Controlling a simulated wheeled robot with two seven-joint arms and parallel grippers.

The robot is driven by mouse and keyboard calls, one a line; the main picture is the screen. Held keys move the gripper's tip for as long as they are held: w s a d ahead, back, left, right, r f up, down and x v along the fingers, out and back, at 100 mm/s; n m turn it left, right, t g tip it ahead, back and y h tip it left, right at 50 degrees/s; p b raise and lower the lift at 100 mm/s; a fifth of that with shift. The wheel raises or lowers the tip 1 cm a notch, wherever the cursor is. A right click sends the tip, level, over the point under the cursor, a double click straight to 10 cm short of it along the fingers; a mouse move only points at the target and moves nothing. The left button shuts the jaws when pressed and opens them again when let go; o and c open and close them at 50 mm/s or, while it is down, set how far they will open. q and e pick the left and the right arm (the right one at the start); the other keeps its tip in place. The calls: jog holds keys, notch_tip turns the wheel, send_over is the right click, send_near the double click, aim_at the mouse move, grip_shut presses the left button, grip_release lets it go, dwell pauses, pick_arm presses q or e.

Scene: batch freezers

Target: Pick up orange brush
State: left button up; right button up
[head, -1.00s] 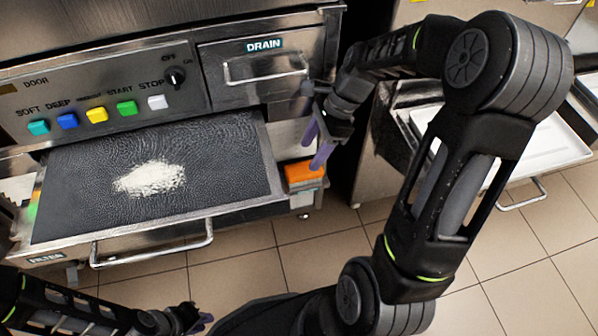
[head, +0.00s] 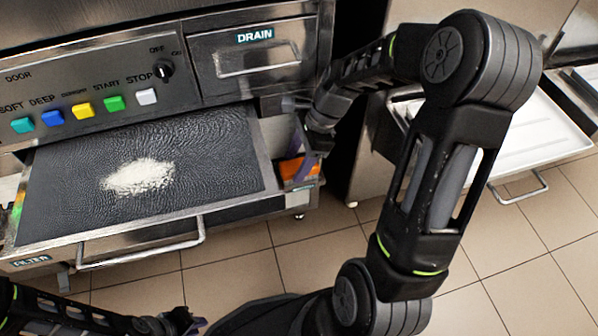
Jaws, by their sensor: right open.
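The orange brush (head: 288,167) lies on a ledge at the right end of the machine, beside the pulled-out filter tray (head: 235,200). My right gripper (head: 296,140) is open, pointing down at the brush. One purple finger overlaps the brush and hides part of it; I cannot tell whether it touches. My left gripper (head: 188,325) is low at the bottom edge, far from the brush, and only partly in view; its jaw opening is unclear.
White powder (head: 138,176) lies on the filter tray, which has a front handle (head: 140,250). A drain drawer (head: 255,62) and a button panel (head: 90,92) are above. A white tray (head: 535,130) stands out at the right. The tiled floor in front is clear.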

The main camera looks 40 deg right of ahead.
jog(key=shift+x, duration=0.8)
jog(key=shift+r, duration=0.1)
jog(key=c, duration=1.2)
jog(key=shift+r, duration=0.1)
